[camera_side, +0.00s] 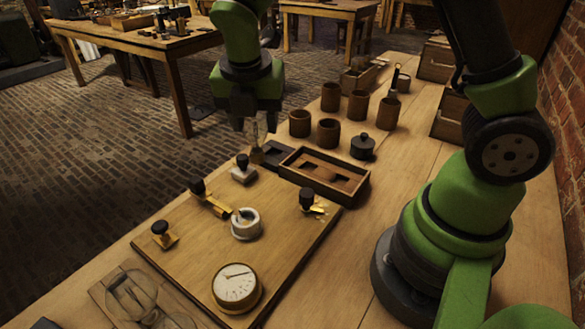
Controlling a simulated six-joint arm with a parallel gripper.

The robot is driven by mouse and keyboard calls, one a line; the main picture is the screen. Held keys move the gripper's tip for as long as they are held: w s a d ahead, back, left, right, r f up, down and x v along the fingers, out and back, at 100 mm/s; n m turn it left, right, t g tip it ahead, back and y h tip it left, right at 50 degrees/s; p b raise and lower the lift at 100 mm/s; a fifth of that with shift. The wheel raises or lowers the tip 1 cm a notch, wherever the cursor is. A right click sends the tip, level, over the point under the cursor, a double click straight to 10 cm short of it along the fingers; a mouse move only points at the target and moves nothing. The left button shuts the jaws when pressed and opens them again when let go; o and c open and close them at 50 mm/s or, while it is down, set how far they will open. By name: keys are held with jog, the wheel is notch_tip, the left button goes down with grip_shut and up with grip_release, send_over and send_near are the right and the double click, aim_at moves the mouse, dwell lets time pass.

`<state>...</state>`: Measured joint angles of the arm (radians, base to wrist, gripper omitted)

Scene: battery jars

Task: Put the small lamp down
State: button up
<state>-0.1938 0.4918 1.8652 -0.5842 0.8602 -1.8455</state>
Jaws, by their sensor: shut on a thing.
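My gripper (255,124) points down near the far end of the wooden board. It is shut on the small lamp (257,152), which shows as a slim pale shape with a darker lower end below the fingers. The lamp is upright beside a dark square tray (277,150). I cannot tell whether its lower end touches the surface. The fingers partly hide its top.
The wooden board (185,262) carries a round dial (236,284), a white jar (246,224) and several black-knobbed brass parts. A wooden box (345,190) with recesses, several brown jars (329,132) and a dark lidded pot (362,147) stand nearby. Large glass bulbs (132,293) lie front left.

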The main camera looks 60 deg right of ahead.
jog(key=s+d+f+m+g, duration=0.2)
jog(key=d+m+g, duration=0.1)
jog(key=d+m, duration=1)
jog(key=shift+w+x, duration=0.2)
jog(key=shift+x, duration=1.4)
jog(key=shift+w+x, duration=0.25)
jog(key=shift+x, duration=1.35)
jog(key=shift+w+x, duration=0.2)
jog(key=shift+x, duration=1.45)
jog(key=shift+a+f, duration=0.1)
jog(key=shift+f, duration=0.05)
jog(key=o, duration=1)
